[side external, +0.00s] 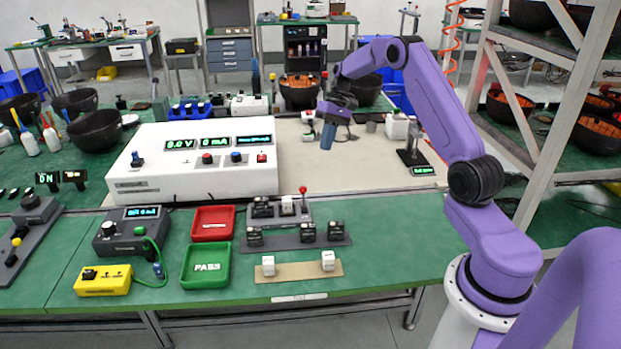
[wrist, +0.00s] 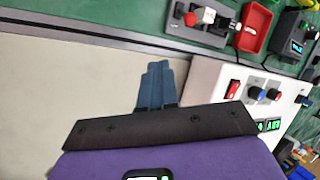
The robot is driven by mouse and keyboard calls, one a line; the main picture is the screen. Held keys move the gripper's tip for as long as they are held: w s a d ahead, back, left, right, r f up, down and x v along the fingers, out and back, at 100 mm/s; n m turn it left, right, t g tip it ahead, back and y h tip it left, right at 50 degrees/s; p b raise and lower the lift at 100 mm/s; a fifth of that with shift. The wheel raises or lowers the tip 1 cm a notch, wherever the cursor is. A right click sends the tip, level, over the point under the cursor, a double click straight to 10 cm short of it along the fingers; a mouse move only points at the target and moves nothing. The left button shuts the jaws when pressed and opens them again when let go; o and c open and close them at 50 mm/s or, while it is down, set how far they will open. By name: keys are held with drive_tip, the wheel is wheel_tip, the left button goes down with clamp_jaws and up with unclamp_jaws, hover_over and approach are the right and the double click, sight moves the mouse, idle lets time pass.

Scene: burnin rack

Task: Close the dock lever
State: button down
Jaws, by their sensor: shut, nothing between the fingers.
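The grey dock (side external: 262,222) sits on the green bench, with a white block and dark blocks in it. Its lever (side external: 303,190) has a red ball on a thin stem and stands up at the dock's right end. In the wrist view the dock (wrist: 180,31) is at the top, with the red ball (wrist: 191,19) over it. My gripper (side external: 327,146) is above the pale mat, behind and to the right of the dock, well apart from the lever. Its blue fingers (wrist: 155,72) are together and empty.
A white power supply box (side external: 190,180) with lit displays stands left of the dock. A red tray (side external: 213,224) and a green PASS tray (side external: 206,266) lie beside it. Dark blocks on a grey strip (side external: 280,243) are in front. The pale mat (side external: 370,170) has free room.

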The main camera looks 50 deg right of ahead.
drive_tip(key=x, duration=1)
drive_tip(key=shift+a+f, duration=0.1)
drive_tip(key=a, duration=0.3)
drive_tip(key=shift+r, duration=0.3)
drive_tip(key=shift+a, duration=0.45)
